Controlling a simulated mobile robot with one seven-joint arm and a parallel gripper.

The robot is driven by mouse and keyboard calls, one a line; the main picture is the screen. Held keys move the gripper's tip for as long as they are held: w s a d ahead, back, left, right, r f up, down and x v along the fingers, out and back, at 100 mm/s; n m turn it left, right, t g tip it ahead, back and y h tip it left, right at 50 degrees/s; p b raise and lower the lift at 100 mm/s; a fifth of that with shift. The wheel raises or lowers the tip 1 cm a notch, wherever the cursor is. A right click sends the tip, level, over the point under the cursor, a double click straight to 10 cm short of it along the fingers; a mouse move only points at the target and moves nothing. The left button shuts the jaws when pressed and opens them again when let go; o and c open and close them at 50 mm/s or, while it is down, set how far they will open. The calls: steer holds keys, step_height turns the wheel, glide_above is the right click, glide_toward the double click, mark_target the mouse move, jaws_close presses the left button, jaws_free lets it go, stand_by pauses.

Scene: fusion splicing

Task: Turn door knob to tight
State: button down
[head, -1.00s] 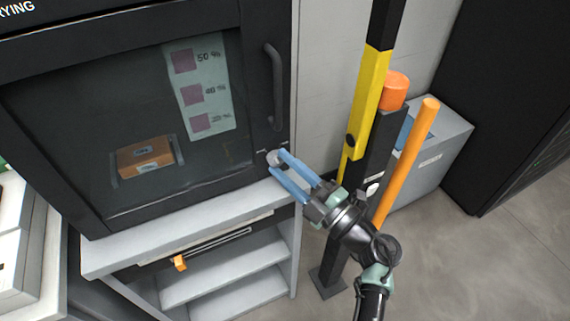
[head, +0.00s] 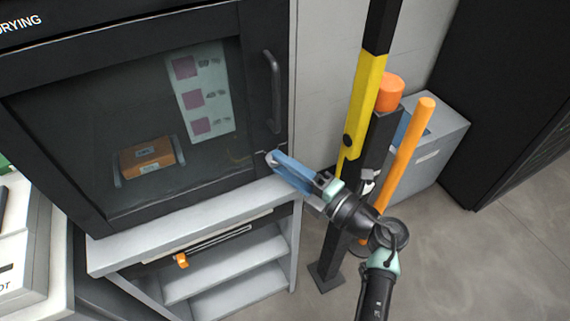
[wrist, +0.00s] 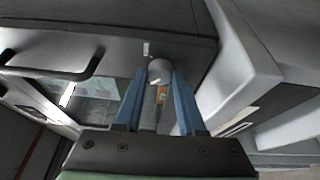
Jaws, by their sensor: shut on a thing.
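The door knob is a small round grey knob (wrist: 160,70) at the lower right corner of the drying cabinet door (head: 264,190). In the head view it mostly hides behind the blue fingers. My gripper (head: 275,158) is shut on the knob, with a blue finger on either side of it, as the wrist view shows (wrist: 160,77). A small light mark (wrist: 146,48) sits on the door frame just beside the knob. The door is closed, and its dark vertical handle (head: 273,92) is above the knob.
An orange block (head: 147,155) sits behind the door glass. A grey shelf unit (head: 225,270) is below the cabinet. A yellow and black post (head: 366,100), an orange-topped post (head: 390,92) and an orange pole (head: 408,155) stand to the right, close to my arm.

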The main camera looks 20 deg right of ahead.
steer(key=c, duration=0.5)
jaws_free()
steer(key=shift+s, duration=0.1)
steer(key=v, duration=1.2)
steer(key=shift+s, duration=0.35)
steer(key=shift+d, duration=0.15)
